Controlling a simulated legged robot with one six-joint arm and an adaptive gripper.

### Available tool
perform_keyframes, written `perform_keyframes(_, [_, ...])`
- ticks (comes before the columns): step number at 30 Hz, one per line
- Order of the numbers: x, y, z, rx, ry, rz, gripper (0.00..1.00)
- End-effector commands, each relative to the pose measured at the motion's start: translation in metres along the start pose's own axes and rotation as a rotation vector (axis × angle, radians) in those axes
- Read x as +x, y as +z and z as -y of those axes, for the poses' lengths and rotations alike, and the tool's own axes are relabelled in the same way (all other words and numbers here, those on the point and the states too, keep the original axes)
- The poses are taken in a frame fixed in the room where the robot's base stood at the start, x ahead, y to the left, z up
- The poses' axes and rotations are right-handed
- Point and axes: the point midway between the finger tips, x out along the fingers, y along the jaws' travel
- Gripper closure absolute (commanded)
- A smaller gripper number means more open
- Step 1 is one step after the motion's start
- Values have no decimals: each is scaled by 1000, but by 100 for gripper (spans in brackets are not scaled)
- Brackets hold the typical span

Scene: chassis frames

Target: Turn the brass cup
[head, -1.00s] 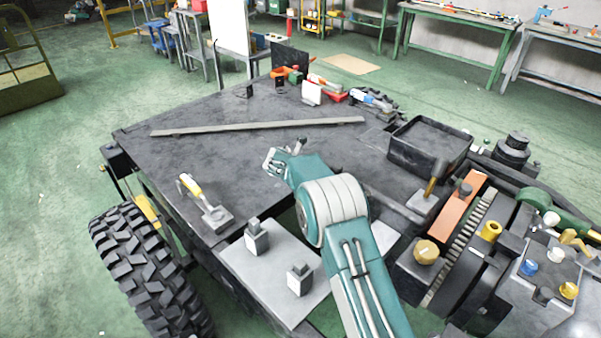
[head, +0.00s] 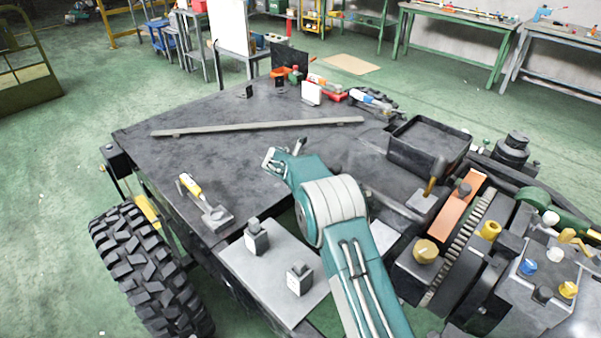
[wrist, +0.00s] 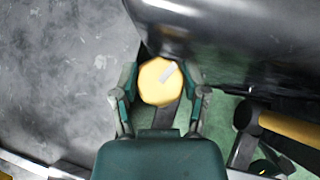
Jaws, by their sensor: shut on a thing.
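A round, brass-yellow cup top with a pale mark (wrist: 158,82) sits between the fingers of my gripper (wrist: 160,88) in the wrist view. The fingers close around it from left and right, one on each side. The mark lies across the upper right of the top. The cup's lower part is hidden below its top. In the head view my arm reaches over the dark deck, and its teal end (head: 284,165) is near the deck's middle. The fingertips and the held cup cannot be made out there.
The wrist view shows a grey surface (wrist: 60,75) at left, a large dark smooth body (wrist: 230,40) at upper right and a yellow-handled part (wrist: 290,128) at right. In the head view, a black tray (head: 428,145) and several yellow knobs stand right of my arm; a long bar (head: 255,126) crosses the deck.

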Motion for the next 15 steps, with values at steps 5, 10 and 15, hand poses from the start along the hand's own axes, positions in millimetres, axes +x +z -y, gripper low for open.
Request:
perform_keyframes(5, [1,-2,-2,15,-13,-1,90])
perform_keyframes(10, [1,-2,-2,57,-55,-1,90])
perform_keyframes(15, [1,-2,-3,131,-127,0,90])
